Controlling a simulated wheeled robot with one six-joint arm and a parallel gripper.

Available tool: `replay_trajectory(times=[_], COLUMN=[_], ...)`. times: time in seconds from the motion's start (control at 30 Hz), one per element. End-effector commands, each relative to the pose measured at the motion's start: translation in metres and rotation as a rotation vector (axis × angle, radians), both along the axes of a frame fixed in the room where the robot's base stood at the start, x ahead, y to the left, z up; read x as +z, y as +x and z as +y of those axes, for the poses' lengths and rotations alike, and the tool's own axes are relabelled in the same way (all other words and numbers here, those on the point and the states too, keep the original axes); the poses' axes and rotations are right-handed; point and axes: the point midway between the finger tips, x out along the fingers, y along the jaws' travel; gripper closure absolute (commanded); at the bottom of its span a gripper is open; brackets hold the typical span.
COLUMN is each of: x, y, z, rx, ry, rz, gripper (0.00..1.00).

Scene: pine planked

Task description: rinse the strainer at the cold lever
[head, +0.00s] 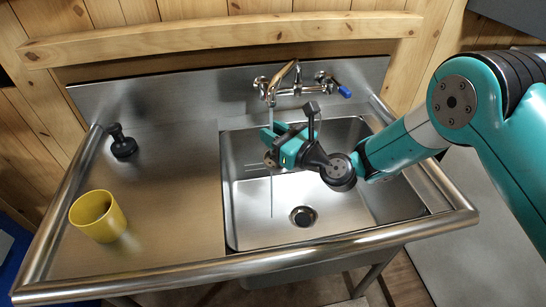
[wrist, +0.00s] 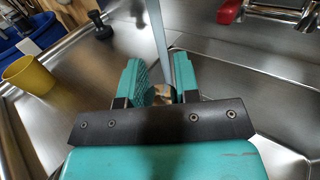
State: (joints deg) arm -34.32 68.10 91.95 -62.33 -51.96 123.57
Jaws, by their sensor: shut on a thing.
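My gripper (head: 270,145) is over the left part of the sink basin, below the spout, shut on the strainer (wrist: 163,95). The strainer shows as a small round metallic piece between the fingers in the wrist view, mostly hidden by the jaws. The wall tap (head: 285,85) has a blue-tipped cold lever (head: 345,91) on its right. A red lever (wrist: 230,12) shows in the wrist view. A thin pale streak, looking like running water, drops from the spout to the gripper and shows below it.
The steel basin (head: 245,225) has an open drain (head: 303,216). On the left drainboard (head: 165,190) stand a yellow cup (head: 97,216) and a black knobbed object (head: 122,141). A raised steel rim runs round the unit. The drainboard's middle is clear.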

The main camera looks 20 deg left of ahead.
Motion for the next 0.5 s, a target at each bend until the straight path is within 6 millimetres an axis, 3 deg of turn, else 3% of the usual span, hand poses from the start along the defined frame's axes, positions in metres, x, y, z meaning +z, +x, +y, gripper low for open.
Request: replay_trajectory(times=[0.17, 0.5], x=[0.0, -0.002], y=[-0.002, -0.027], z=[-0.001, -0.014], rx=[0.001, 0.0], ry=[0.001, 0.001], rz=[0.002, 0.003], gripper=[1.0, 1.0])
